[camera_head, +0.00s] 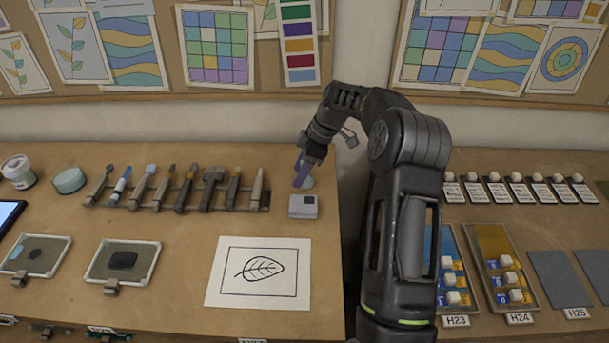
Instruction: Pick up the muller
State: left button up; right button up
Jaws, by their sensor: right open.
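What looks like the muller (308,183), a small piece with a pale rounded base, stands near the right end of the left wooden table, just behind a small grey box. My right gripper (303,168) reaches down over it from above, open, with a purple part showing at the fingers. The gripper hides much of the muller, and I cannot tell whether the fingers touch it. My left gripper is not in view.
The small grey box (303,206) sits close in front of the gripper. A rack of brushes and tools (180,190) lies to the left. A leaf drawing (260,272) and two framed trays (122,262) lie nearer the front. A gap separates the two tables.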

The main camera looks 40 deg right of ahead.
jog(key=shift+c, duration=0.4)
grip_shut()
dwell(0.4)
